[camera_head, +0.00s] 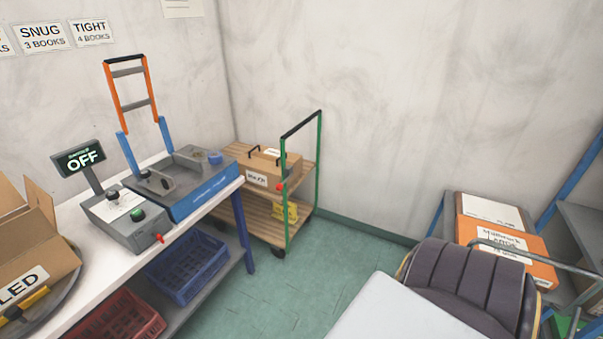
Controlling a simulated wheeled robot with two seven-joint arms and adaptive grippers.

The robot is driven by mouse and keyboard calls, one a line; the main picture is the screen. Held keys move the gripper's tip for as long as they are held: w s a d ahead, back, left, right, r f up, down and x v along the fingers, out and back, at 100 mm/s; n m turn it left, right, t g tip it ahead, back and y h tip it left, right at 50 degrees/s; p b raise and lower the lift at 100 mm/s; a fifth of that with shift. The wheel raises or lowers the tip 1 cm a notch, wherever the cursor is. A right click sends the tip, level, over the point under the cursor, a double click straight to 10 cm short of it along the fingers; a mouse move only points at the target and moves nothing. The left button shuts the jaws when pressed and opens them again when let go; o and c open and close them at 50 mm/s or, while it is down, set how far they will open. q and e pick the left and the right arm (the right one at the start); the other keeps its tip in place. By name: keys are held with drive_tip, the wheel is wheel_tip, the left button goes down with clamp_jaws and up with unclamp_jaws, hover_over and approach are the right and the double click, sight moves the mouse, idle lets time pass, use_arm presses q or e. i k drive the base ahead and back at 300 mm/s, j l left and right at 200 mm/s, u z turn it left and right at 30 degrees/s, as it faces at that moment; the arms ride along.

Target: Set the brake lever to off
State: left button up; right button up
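No part labelled as a brake lever can be read. A red-tipped lever (160,237) sticks out of the right front side of a grey control box (125,215) on the white bench. A separate red knob (280,187) shows on the green-framed trolley (318,170) by the far wall; I cannot tell which one is the brake lever. Neither gripper is in view.
A blue-grey machine (205,195) with an orange and blue frame stands on the bench (75,220). An open carton (35,245) is at left. Crates sit below. A dark padded seat (465,285) and orange box (500,235) are at right. Green floor (290,290) is clear between.

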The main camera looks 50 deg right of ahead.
sight(279, 187)
drive_tip(key=z, duration=1.35)
